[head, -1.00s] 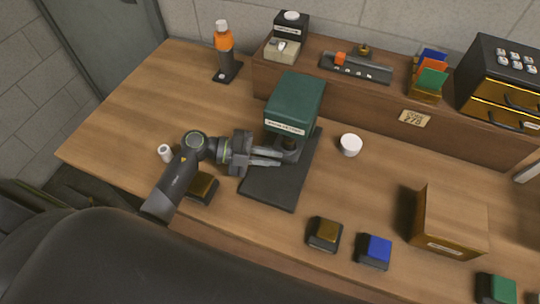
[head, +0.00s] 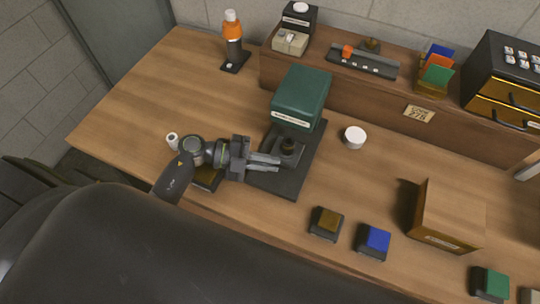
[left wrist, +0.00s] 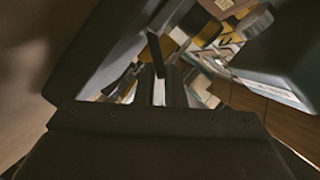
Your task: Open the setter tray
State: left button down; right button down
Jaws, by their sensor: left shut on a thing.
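The setter is a green box-shaped housing (head: 302,96) with a white label on its front, standing on a dark base plate (head: 275,188). A dark tray part with a round, stepped top (head: 289,149) shows out in front of the housing, low over the plate. My left gripper (head: 279,162) reaches in from the left and is shut on this tray part at its near side. The exact grip is hidden by the fingers. The left wrist view is dark and cluttered, and the held part is hard to make out there. My right gripper is not in view.
A white cup (head: 355,137) stands right of the setter. A brown-topped block (head: 326,223), a blue-topped block (head: 374,241) and a wooden box (head: 447,215) are to the right. A small white cylinder (head: 172,141) stands by my left arm.

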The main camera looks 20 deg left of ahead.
pick_arm(q)
jog(key=c, duration=1.5)
grip_release()
notch_tip(320, 180, up, 10)
